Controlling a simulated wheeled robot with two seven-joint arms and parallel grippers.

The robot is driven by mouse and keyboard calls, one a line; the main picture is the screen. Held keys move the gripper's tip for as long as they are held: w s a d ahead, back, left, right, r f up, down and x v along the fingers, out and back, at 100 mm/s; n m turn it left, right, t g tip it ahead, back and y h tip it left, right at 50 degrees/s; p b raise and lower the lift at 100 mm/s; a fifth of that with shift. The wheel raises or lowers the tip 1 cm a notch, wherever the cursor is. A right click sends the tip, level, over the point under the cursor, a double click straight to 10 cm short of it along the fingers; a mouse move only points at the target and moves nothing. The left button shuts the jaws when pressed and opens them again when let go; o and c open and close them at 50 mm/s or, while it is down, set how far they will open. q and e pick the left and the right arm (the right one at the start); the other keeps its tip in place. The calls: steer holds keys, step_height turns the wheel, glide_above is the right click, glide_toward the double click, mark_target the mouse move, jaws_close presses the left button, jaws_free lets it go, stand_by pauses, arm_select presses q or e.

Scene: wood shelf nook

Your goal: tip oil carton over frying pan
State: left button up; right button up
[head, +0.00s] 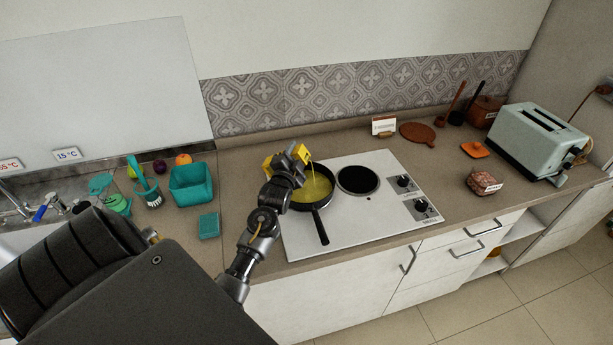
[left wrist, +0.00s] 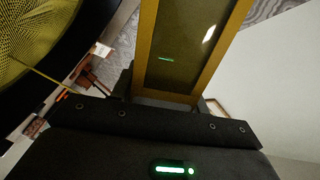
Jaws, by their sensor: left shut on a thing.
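The yellow oil carton (head: 300,152) is tipped on its side above the frying pan in the head view. A thin yellow stream runs from it down into the pan. In the left wrist view the carton (left wrist: 152,40) shows close up, with a yellow edge and a dark olive face. My left gripper (head: 284,161) is shut on the carton and hides its middle. The black frying pan (head: 321,204) sits on the hob's left burner with yellow liquid in it, its handle toward the front. The pan's liquid (left wrist: 22,35) also shows in the left wrist view. My right gripper is out of view.
The white hob (head: 350,232) has a bare right burner (head: 358,180) and knobs at its right. A teal bin (head: 191,184) and a teal sponge (head: 209,226) are left of it. A toaster (head: 537,143) stands far right.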

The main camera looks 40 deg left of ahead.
arm_select(q)
steer(key=shift+s+a+r, duration=0.1)
steer(key=shift+a, duration=0.05)
steer(key=shift+s+r, duration=0.1)
steer(key=shift+s, duration=0.25)
steer(key=shift+w, duration=0.35)
steer(key=shift+s, duration=0.2)
steer(key=shift+w+f, duration=0.1)
steer(key=shift+f, duration=0.1)
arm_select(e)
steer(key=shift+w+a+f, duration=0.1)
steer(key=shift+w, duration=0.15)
